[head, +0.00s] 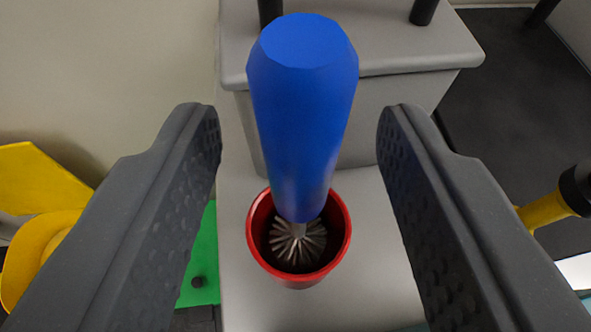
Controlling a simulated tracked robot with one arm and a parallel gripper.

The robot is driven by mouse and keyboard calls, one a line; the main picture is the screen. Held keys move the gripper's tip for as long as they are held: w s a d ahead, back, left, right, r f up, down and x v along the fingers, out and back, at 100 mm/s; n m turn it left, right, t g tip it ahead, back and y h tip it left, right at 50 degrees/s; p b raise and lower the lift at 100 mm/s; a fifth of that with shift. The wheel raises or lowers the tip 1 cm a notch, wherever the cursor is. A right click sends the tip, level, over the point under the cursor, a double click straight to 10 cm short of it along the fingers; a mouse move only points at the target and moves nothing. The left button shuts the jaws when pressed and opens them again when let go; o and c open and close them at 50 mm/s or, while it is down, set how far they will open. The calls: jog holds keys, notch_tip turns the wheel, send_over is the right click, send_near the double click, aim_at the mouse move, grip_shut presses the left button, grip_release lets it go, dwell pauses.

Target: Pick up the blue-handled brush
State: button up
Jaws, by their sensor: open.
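The blue-handled brush (303,120) stands nearly upright in the middle of the head view, its thick blue handle toward me. Its grey bristle head (297,246) sits inside a red cup (256,248) on a grey surface. My gripper (298,125) is open, with one dark grey finger on each side of the handle. Clear gaps show between the handle and both fingers, so nothing is held. The lower part of the bristles is shaded inside the cup.
A grey raised block (390,65) with dark posts stands just behind the cup. A yellow object (40,180) and a green panel (203,262) lie to the left. A yellow and black object (548,208) shows at the right, near a dark floor area (510,110).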

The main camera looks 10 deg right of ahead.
jog(key=shift+x, duration=0.9)
grip_shut()
